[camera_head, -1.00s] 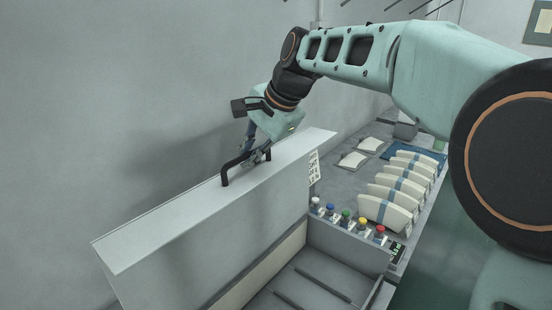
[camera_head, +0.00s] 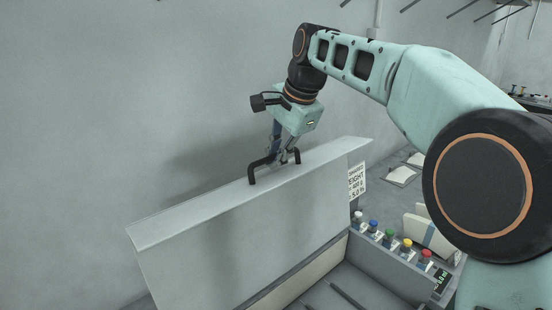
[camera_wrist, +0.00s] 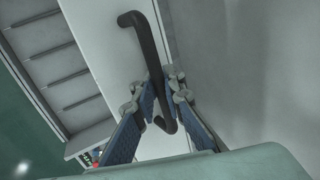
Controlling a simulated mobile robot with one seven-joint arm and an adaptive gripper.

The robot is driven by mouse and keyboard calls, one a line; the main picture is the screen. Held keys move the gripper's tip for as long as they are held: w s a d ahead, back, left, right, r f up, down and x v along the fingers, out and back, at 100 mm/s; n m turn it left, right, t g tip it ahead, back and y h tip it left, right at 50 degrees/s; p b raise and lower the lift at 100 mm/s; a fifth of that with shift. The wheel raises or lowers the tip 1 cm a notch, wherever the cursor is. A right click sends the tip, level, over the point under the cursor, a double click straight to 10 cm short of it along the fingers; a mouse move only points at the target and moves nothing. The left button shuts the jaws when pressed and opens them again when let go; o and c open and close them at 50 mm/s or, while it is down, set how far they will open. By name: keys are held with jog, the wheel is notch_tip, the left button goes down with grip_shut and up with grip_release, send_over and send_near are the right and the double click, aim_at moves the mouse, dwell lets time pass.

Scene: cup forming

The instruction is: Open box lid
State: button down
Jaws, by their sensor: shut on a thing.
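The grey box lid (camera_head: 230,235) stands raised, roughly upright, with its narrow flange along the top. A black bar handle (camera_head: 258,172) sits on that flange. My gripper (camera_head: 284,157) is shut on the handle, towards its right end in the head view. In the wrist view, the blue finger pads of my gripper (camera_wrist: 160,98) close around the black handle (camera_wrist: 148,45) near one end. The box (camera_head: 330,290) is open below the lid, and its slatted inside partly shows. It also shows in the wrist view (camera_wrist: 45,45).
Several coloured buttons (camera_head: 390,240) line the box's right side by a small green display (camera_head: 440,282). A white printed sign (camera_head: 357,181) stands behind the lid's right end. Pale stacked pieces (camera_head: 430,235) lie beyond, partly behind my arm. A bare wall (camera_head: 130,90) rises behind the lid.

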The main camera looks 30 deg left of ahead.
jog(key=shift+w+r, duration=0.1)
jog(key=shift+r, duration=0.25)
jog(key=c, duration=2.1)
grip_release()
jog(key=shift+o, duration=0.4)
jog(key=shift+f, duration=0.1)
jog(key=shift+d, duration=0.1)
jog(key=v, duration=1.2)
